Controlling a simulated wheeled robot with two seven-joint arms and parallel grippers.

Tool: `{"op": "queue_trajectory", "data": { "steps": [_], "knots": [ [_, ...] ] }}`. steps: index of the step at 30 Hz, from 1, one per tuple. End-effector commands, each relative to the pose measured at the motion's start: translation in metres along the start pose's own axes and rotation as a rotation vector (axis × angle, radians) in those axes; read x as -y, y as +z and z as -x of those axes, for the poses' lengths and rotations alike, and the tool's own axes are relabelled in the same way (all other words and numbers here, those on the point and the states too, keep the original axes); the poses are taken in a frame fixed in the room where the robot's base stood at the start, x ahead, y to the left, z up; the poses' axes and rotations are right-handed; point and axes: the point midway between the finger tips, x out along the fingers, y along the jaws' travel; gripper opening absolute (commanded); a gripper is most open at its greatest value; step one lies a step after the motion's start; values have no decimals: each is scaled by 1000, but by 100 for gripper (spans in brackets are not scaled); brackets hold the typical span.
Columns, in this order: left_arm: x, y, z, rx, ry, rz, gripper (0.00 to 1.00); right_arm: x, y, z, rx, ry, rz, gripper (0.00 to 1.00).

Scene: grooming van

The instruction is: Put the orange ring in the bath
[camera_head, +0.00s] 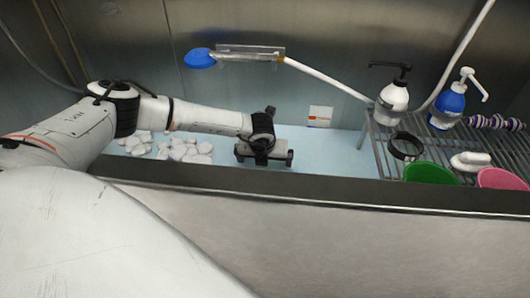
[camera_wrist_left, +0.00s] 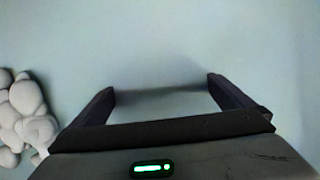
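I see no orange ring in either view. The bath (camera_head: 335,160) is a long basin with a light blue floor and a grey metal front wall. My left arm reaches over its front edge from the left. My left gripper (camera_head: 264,153) is inside the bath, low over the blue floor, pointing down. In the left wrist view the gripper (camera_wrist_left: 160,86) has its two dark fingers wide apart, with only pale blue surface and a soft shadow between them. My right gripper is not in view.
White stones (camera_head: 185,150) lie left of the gripper. A wire rack (camera_head: 385,158) at right holds a white pump bottle (camera_head: 392,104), a blue bottle (camera_head: 446,106), a black ring-shaped thing (camera_head: 405,147), a green bowl (camera_head: 428,173) and a pink bowl (camera_head: 500,179). A blue-headed sprayer (camera_head: 200,58) hangs behind.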

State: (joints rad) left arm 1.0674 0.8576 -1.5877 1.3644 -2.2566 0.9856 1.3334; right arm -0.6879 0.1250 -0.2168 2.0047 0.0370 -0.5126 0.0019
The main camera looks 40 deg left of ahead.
Motion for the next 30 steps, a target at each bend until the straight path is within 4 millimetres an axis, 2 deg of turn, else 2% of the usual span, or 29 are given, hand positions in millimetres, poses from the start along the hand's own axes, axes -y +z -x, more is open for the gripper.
{"op": "queue_trajectory", "data": {
  "steps": [5,8,15,21,25,30],
  "knots": [
    [1,1,9,0,-2,0,100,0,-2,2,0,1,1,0],
    [0,2,25,1,-3,0,100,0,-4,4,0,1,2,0],
    [0,1,76,0,-3,-1,100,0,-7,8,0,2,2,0],
    [0,1,109,1,-2,1,100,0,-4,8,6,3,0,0],
    [0,1,119,0,-1,0,100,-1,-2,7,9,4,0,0],
    [0,1,122,0,-1,1,100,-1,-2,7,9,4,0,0]
  ]
}}
